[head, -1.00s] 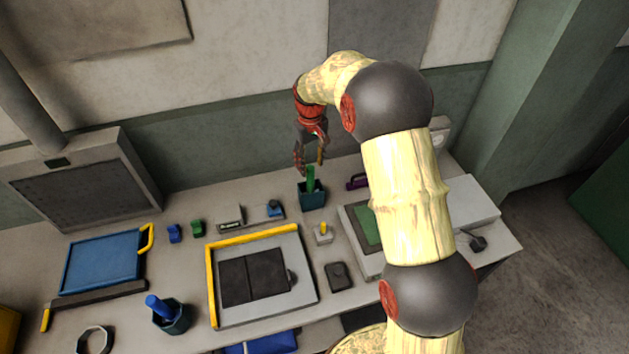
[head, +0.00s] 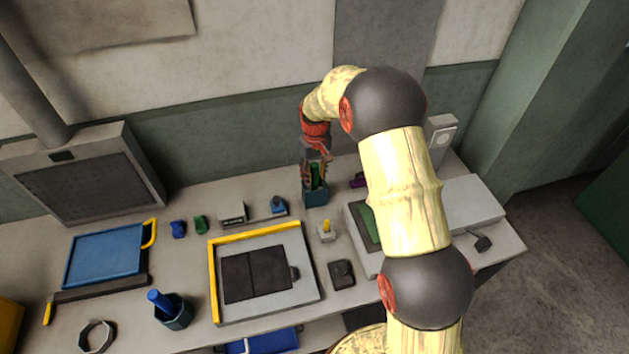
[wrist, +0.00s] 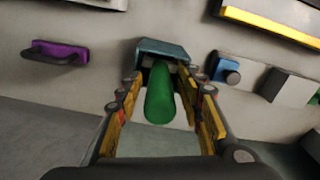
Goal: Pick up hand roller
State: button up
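A green cylindrical handle (wrist: 160,95) stands up out of a small teal holder (wrist: 150,50). In the head view the green handle (head: 317,174) shows between my fingers, above the teal holder (head: 316,197) near the back of the bench. Its lower end is hidden in the holder, so I cannot tell whether it is the hand roller. My gripper (head: 315,170) points down over it. In the wrist view my gripper (wrist: 161,100) is open, one finger on each side of the handle, with gaps showing.
A purple handled item (wrist: 57,52) lies beside the holder. Another holder (head: 178,315) with a blue handle (head: 160,301) stands at front left. A yellow-edged board (head: 262,308) lies mid-bench.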

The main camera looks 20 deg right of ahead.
grip_shut()
jog(key=shift+r, duration=0.1)
dwell(0.4)
notch_tip(320, 180, up, 18)
jog(key=p, duration=0.1)
jog(key=shift+p, duration=0.3)
